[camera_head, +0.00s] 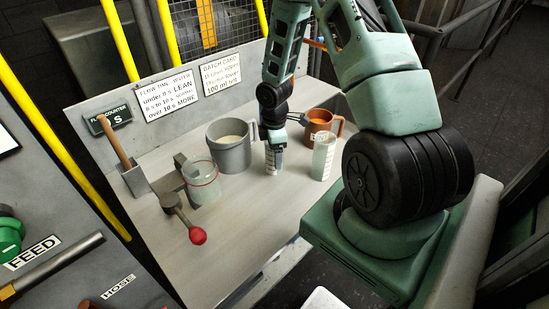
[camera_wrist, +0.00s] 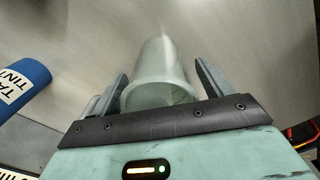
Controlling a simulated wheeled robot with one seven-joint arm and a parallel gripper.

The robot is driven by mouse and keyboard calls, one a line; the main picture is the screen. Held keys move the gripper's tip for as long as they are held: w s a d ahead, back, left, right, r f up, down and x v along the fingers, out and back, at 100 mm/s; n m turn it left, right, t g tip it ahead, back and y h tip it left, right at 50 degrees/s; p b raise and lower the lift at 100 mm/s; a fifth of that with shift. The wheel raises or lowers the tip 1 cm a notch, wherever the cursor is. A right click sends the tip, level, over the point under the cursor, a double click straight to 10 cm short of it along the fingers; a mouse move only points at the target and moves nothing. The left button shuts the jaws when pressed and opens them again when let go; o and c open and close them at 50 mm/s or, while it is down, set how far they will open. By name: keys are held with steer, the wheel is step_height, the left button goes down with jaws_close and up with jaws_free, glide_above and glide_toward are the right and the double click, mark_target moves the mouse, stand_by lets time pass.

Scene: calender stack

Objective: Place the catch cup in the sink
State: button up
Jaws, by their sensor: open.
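In the wrist view, a pale translucent cup (camera_wrist: 160,75) with its wide rim toward me lies between the two fingers of my open gripper (camera_wrist: 160,80). Gaps show beside it. In the head view, my gripper (camera_head: 273,160) points down low over the bench, with part of a pale vessel at its fingers. A clear graduated cup (camera_head: 323,160) stands just right of it. A glass cup with a red line (camera_head: 202,182) stands at the left by a lever. No label shows which is the catch cup. I cannot make out a sink.
A grey mug (camera_head: 232,152) with pale liquid stands left of my gripper, and an orange jug (camera_head: 320,124) behind at right. A red-knobbed lever (camera_head: 197,236) sticks out at front left. A blue labelled cylinder (camera_wrist: 20,85) lies left in the wrist view. The front bench (camera_head: 235,225) is clear.

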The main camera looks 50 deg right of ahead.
steer(key=shift+f, duration=0.8)
steer(key=c, duration=1.1)
steer(key=shift+c, duration=0.2)
